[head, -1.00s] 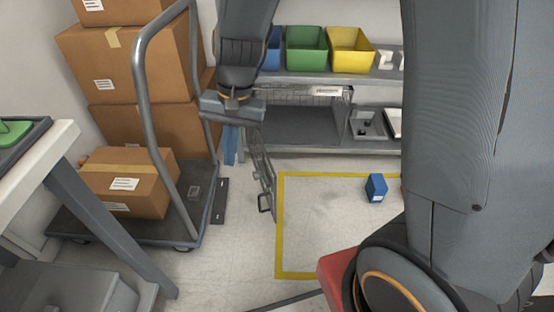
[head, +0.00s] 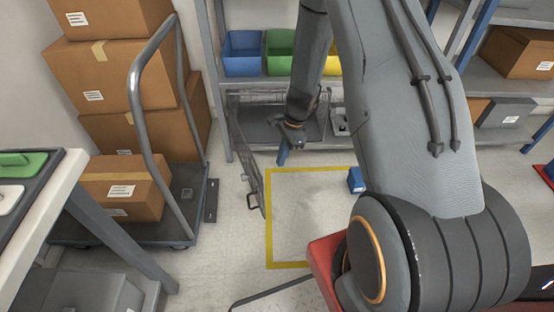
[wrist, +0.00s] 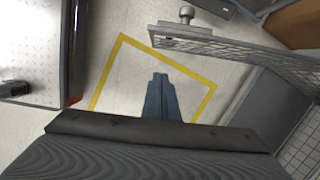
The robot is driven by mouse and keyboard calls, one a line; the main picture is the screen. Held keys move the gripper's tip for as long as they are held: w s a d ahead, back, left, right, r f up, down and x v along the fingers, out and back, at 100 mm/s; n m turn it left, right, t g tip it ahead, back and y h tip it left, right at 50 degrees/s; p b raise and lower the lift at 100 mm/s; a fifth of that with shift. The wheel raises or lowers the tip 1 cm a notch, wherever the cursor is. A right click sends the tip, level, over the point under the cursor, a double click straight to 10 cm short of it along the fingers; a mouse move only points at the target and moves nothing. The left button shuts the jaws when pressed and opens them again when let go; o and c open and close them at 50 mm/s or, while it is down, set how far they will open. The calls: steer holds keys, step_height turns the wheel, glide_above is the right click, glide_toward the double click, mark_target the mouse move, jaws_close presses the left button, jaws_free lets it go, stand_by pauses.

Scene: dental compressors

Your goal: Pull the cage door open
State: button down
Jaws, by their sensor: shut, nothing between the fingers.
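The cage door (head: 249,165) is a grey mesh panel, seen nearly edge-on in the head view. It stands swung out from the cage (head: 268,125) at the left side of the opening, and its handle (head: 253,200) points left. In the wrist view the mesh door (wrist: 245,51) crosses the upper right, with its handle knob (wrist: 187,13) at the top. My gripper (head: 282,160) has blue fingers and is to the right of the door, in front of the open cage. In the wrist view my gripper (wrist: 160,78) is shut and empty, apart from the door.
A yellow floor outline (head: 267,225) lies in front of the cage, with a small blue box (head: 356,180) at its right side. A cart (head: 180,225) with cardboard boxes stands left. Shelving with blue (head: 243,53) and green bins rises behind. The marked floor is mostly clear.

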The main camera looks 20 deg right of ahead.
steer(key=a+f+b, duration=0.1)
steer(key=a+f, duration=0.4)
steer(key=f, duration=0.2)
steer(key=shift+a+f, duration=0.15)
steer(key=shift+a, duration=0.25)
steer(key=shift+s+a, duration=0.1)
